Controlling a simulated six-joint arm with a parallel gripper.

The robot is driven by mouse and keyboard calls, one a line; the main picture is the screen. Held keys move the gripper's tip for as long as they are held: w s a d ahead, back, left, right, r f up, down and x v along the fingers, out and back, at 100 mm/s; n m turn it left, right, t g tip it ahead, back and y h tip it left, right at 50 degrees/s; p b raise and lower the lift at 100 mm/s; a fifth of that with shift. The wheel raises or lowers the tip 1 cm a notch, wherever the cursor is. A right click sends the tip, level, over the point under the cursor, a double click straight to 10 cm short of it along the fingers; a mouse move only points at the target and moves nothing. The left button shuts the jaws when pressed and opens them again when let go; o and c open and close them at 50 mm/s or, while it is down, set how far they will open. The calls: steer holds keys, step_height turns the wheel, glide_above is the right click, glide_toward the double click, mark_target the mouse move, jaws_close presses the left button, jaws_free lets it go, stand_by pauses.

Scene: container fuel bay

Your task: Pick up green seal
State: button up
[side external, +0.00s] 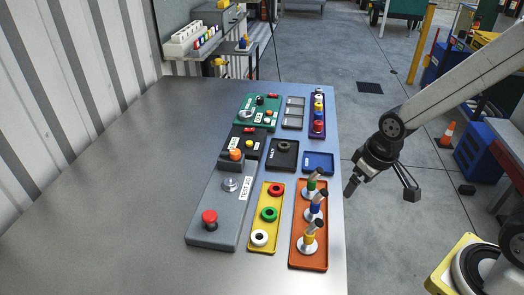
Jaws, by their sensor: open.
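The green seal (269,214) is a small ring lying in the yellow tray (265,189) on the metal table. It is the middle one in a row, between a red seal (276,190) above it and a white seal (260,238) below it in the picture. My gripper (381,191) is open and empty, beyond the table's right edge. It is to the right of the green seal and apart from it, with the orange tray between them in the picture.
An orange tray (296,258) holds upright nozzle-like parts with green, blue and yellow bands. A grey panel (207,235) with a red button is left of the yellow tray. Black and blue trays (318,168) lie behind. The table's left side is clear.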

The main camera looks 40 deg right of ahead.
steer(key=w+a+n+g, duration=0.1)
steer(key=w+a+n, duration=0.2)
steer(key=w+a, duration=0.35)
steer(key=n+g, duration=0.1)
steer(key=n, duration=0.3)
glide_above(270, 212)
steer(key=shift+d+f, duration=0.25)
steer(key=shift+f, duration=0.85)
steer(key=shift+w+a+f, duration=0.15)
steer(key=shift+a, duration=0.4)
steer(key=shift+f, duration=1.3)
steer(key=shift+d+f, duration=0.15)
steer(key=shift+f, duration=1.15)
steer(key=shift+d+f, duration=0.1)
steer(key=shift+f, duration=1.2)
